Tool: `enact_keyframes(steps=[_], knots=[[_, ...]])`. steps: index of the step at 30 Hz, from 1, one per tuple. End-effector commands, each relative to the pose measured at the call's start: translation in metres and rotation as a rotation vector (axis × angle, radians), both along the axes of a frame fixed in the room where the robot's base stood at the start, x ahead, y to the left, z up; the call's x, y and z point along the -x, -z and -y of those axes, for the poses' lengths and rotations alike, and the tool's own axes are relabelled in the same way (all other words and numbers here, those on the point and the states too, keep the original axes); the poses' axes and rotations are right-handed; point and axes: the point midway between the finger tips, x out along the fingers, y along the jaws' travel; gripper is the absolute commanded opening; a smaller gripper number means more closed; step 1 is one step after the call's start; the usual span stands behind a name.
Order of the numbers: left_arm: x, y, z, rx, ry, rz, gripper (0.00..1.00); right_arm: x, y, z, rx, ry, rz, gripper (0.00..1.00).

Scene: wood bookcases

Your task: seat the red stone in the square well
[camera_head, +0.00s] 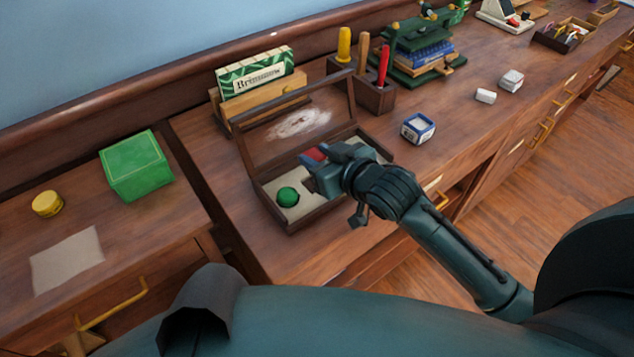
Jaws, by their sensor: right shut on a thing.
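My right gripper (314,168) is over the right part of an open dark wooden box (297,223) with a pale insert. It is shut on the red stone (315,155), which shows only as a small red patch beside the fingers. A round green stone (287,196) sits in the left part of the insert. The square well cannot be made out; my gripper covers that part of the box. I cannot tell whether the red stone touches the insert. My left gripper is not in view.
The box's framed lid (241,152) stands raised at the back. Behind it are a card holder (264,99) and a tool block (376,98). A small blue and white box (418,128) stands to the right. A green box (135,165) and yellow tin (47,203) stand left.

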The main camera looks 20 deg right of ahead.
Motion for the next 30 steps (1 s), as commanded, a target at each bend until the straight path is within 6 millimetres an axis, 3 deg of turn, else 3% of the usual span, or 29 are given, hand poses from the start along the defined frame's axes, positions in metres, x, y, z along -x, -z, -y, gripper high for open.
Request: enact_keyframes(steps=[3, 15, 27, 28, 30], knots=[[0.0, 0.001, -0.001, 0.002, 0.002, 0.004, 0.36, 0.001, 0.021, 0.0, -0.001, 0.0, -0.001, 0.11], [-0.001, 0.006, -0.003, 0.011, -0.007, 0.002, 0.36, 0.001, 0.065, 0.0, -0.001, 0.001, 0.002, 0.11], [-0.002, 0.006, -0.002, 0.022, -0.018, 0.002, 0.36, 0.001, 0.07, 0.0, -0.002, 0.001, 0.003, 0.11], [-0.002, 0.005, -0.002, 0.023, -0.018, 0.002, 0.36, 0.001, 0.07, 0.0, -0.001, 0.001, 0.002, 0.36], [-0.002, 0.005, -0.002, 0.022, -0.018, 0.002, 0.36, 0.001, 0.069, 0.0, 0.0, 0.001, 0.002, 0.41]])
